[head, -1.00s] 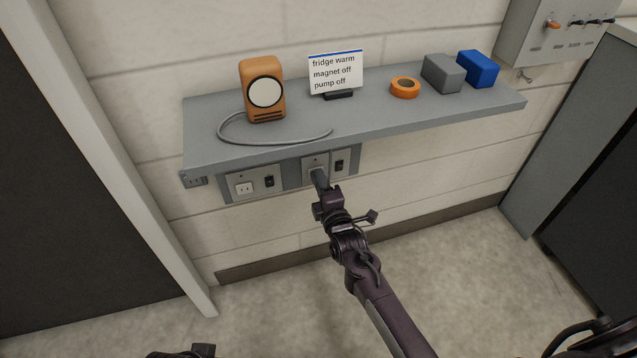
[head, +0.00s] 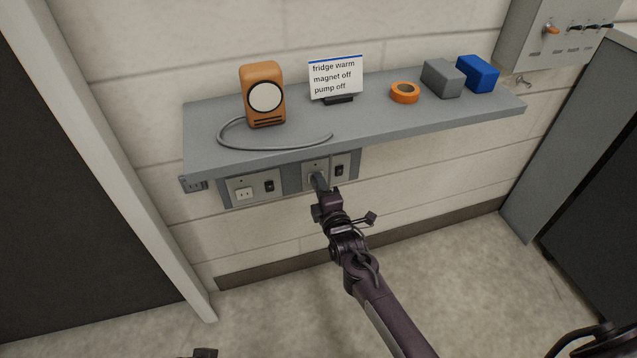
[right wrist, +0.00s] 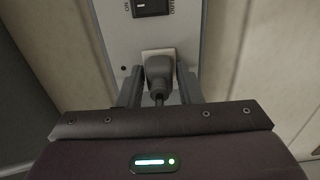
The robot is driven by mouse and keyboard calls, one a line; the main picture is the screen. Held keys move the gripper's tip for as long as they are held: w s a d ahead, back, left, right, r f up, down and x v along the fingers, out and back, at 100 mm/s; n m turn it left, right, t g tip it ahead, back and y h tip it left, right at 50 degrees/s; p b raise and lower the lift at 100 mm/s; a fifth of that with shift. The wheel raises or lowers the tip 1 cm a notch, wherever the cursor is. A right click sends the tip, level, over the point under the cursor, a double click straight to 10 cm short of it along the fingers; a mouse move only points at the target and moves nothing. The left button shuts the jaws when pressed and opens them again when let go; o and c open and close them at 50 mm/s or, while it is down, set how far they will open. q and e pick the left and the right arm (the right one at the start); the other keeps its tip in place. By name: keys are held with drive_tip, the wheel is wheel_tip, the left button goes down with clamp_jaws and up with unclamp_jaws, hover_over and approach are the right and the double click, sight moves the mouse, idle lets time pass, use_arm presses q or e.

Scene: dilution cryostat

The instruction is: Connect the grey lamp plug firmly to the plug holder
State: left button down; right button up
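The grey lamp plug (right wrist: 158,72) sits at the white socket face (right wrist: 146,53) of the right-hand wall outlet panel, its cord end towards me. Whether it is fully seated is not clear. My right gripper (right wrist: 160,87) has one finger on each side of the plug, close to it; whether they press on it cannot be made out. In the head view my right gripper (head: 318,182) is in front of that panel, under the shelf. The orange lamp (head: 264,95) stands on the shelf with its grey cable (head: 270,148) curling beside it. My left gripper does not clearly show.
The grey shelf (head: 400,120) overhangs the outlets. It holds a sign (head: 335,79), orange tape (head: 404,92), a grey block (head: 441,77) and a blue block (head: 477,73). The left outlet panel (head: 245,194) is empty. Another outlet (head: 193,184) is at the shelf's left end.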

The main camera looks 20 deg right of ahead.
clamp_jaws()
drive_tip(key=shift+s, duration=0.1)
drive_tip(key=shift+s+p, duration=0.65)
drive_tip(key=shift+p, duration=0.05)
drive_tip(key=shift+s, duration=0.1)
drive_tip(key=s+p, duration=0.3)
drive_tip(key=s, duration=0.2)
drive_tip(key=shift+s+d+p, duration=0.15)
drive_tip(key=shift+s+p, duration=0.1)
drive_tip(key=shift+p, duration=0.1)
